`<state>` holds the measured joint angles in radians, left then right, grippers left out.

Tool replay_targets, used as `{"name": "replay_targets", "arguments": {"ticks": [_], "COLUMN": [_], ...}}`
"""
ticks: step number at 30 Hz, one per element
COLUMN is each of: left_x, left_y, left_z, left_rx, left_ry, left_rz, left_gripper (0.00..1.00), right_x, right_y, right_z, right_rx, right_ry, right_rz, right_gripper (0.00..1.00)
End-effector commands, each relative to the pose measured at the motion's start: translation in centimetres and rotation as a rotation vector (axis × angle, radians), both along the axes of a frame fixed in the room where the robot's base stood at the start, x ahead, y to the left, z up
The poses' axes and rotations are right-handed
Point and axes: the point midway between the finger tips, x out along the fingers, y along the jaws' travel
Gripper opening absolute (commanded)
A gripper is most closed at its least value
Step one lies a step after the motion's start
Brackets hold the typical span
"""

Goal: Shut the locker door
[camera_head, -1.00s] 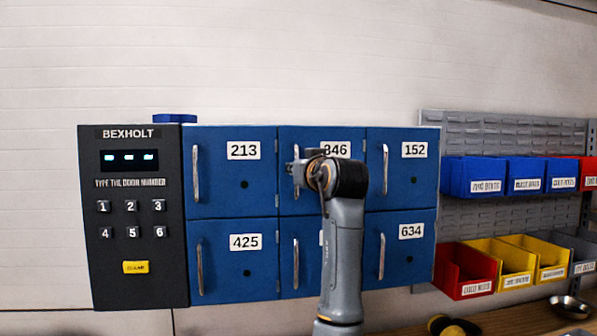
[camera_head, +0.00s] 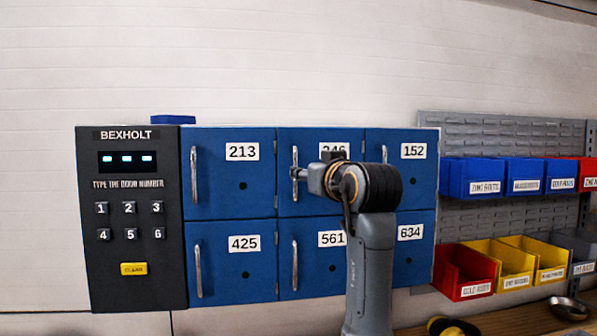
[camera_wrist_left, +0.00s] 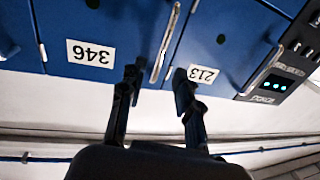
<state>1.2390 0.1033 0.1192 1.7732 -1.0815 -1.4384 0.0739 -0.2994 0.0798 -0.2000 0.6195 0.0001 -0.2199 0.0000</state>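The blue locker has several numbered doors, and all look flush with its front. Door 346 (camera_head: 310,143), top middle, is partly hidden behind my left arm; it also shows upside down in the left wrist view (camera_wrist_left: 95,75). Its upright metal handle (camera_head: 295,185) is on its left edge. My left gripper (camera_head: 298,172) is at this handle. In the left wrist view the gripper (camera_wrist_left: 157,75) is open, its two dark fingers apart on either side of the handle (camera_wrist_left: 165,42). Contact cannot be told. My right gripper is not in view.
A dark keypad panel (camera_head: 130,270) with lit display and number buttons is on the locker's left. Door 213 (camera_head: 225,200) is left of door 346. Blue, red and yellow bins (camera_head: 465,270) hang on a grey rack at right.

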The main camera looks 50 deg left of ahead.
Motion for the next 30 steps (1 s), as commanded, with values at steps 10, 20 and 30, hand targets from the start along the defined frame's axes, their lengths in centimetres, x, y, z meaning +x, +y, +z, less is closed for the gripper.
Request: {"name": "replay_targets", "arguments": {"ticks": [10,20,30], "left_x": [-1.5,-1.5,-0.8], "left_y": [-3.7,-3.8,-4.0], "left_z": [0.0,0.0,-1.2], "left_rx": [0.000,-0.001,0.001], "left_ry": [0.000,0.000,0.021], "left_rz": [0.001,0.001,-0.015], "left_gripper": [0.33,0.33,0.33], "right_x": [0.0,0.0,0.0], "right_y": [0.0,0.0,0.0], "right_z": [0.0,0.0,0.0], "right_rx": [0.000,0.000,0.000], "right_ry": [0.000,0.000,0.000], "right_rz": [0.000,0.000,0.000], "right_gripper": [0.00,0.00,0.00]}}
